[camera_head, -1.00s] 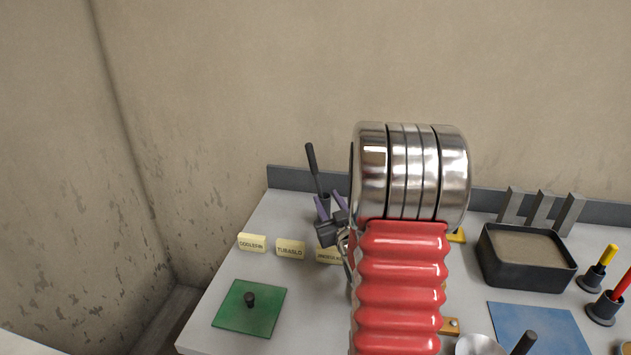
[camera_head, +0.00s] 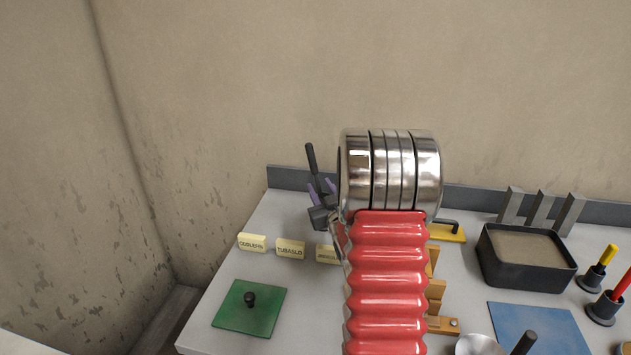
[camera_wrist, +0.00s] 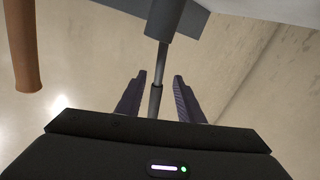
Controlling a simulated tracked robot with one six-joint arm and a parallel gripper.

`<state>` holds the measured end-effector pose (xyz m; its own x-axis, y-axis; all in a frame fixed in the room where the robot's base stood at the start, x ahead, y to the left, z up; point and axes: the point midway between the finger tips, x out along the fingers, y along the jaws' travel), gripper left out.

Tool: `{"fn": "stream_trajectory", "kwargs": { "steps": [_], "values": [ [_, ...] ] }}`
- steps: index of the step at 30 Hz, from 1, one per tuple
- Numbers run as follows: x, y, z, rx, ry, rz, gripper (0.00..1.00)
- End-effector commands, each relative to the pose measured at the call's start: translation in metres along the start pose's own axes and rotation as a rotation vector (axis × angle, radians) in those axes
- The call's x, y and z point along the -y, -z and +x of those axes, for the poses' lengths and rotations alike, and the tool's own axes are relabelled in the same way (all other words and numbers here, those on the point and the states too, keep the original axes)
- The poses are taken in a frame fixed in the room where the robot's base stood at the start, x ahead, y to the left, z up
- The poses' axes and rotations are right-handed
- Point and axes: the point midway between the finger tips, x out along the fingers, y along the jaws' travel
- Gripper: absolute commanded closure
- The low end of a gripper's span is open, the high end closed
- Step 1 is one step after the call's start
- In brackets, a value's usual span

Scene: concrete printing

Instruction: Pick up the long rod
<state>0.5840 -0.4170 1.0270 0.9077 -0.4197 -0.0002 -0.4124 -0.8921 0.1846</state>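A long dark rod (camera_head: 312,158) stands tilted at the back left of the grey table, its upper part clear against the wall. Its lower part is hidden behind my gripper (camera_head: 321,187). In the wrist view the rod (camera_wrist: 162,62) has a thin metallic stretch. It runs from a thick dark cylinder at the top of the picture down between the purple fingers of my gripper (camera_wrist: 159,77). The fingers are open, with a gap showing on each side of the rod.
A green plate (camera_head: 232,312) with a black knob and several yellow name cards (camera_head: 291,249) lie at the left. A black tray (camera_head: 526,283), a blue mat (camera_head: 540,328) and upright coloured tools are at the right. An orange-brown bar (camera_wrist: 22,45) shows in the wrist view.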

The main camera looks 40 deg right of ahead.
Motion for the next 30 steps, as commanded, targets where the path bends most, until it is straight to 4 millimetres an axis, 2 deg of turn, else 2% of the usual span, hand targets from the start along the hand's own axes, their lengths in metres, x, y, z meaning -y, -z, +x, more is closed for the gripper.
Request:
{"fn": "stream_trajectory", "kwargs": {
  "steps": [5,16,30],
  "values": [
    [0.000,-0.001,0.008,0.000,0.000,0.000,0.66],
    [-0.002,-0.002,0.049,0.000,0.001,0.000,0.66],
    [-0.002,-0.002,0.052,0.000,0.000,0.000,0.66]
  ]
}}
